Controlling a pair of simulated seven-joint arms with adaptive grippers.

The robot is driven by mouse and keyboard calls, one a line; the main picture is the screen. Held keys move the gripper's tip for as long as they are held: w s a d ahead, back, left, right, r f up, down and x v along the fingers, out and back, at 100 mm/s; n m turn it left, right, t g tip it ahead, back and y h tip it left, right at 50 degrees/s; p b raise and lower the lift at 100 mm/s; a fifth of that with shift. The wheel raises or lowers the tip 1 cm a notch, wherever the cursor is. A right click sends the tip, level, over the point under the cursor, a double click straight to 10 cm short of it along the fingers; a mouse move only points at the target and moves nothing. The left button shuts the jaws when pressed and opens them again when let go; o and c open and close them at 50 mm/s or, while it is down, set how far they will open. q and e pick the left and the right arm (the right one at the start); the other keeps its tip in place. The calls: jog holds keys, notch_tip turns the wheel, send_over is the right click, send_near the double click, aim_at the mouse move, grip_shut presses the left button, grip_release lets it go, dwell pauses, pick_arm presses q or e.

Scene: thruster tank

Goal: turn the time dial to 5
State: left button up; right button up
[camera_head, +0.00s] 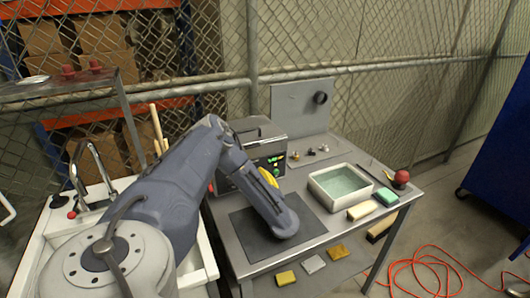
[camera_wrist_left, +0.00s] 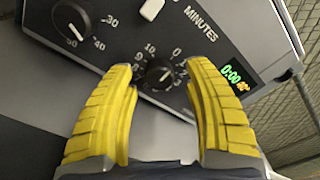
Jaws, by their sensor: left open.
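The time dial (camera_wrist_left: 160,76) is a small black knob on the dark control panel in the left wrist view, beside the word MINUTES and a ring of white numbers. Its white mark seems to point toward the 0. The green display (camera_wrist_left: 231,73) reads 0:00. My left gripper (camera_wrist_left: 158,69) is open, its two yellow fingers on either side of the time dial with gaps visible. In the head view, my left gripper's yellow finger (camera_head: 268,178) shows in front of the machine (camera_head: 258,133), and my arm hides part of the panel. My right gripper is not in view.
A larger dial (camera_wrist_left: 72,19) marked 30, 40, 50 sits left of the time dial. A white switch (camera_wrist_left: 151,9) is above. A white tub (camera_head: 347,204), sponges (camera_head: 386,196) and small metal parts (camera_head: 323,149) lie on the table right of the machine.

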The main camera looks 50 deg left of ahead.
pick_arm(q)
jog(key=shift+a, duration=0.1)
jog(key=shift+c, duration=0.5)
grip_shut()
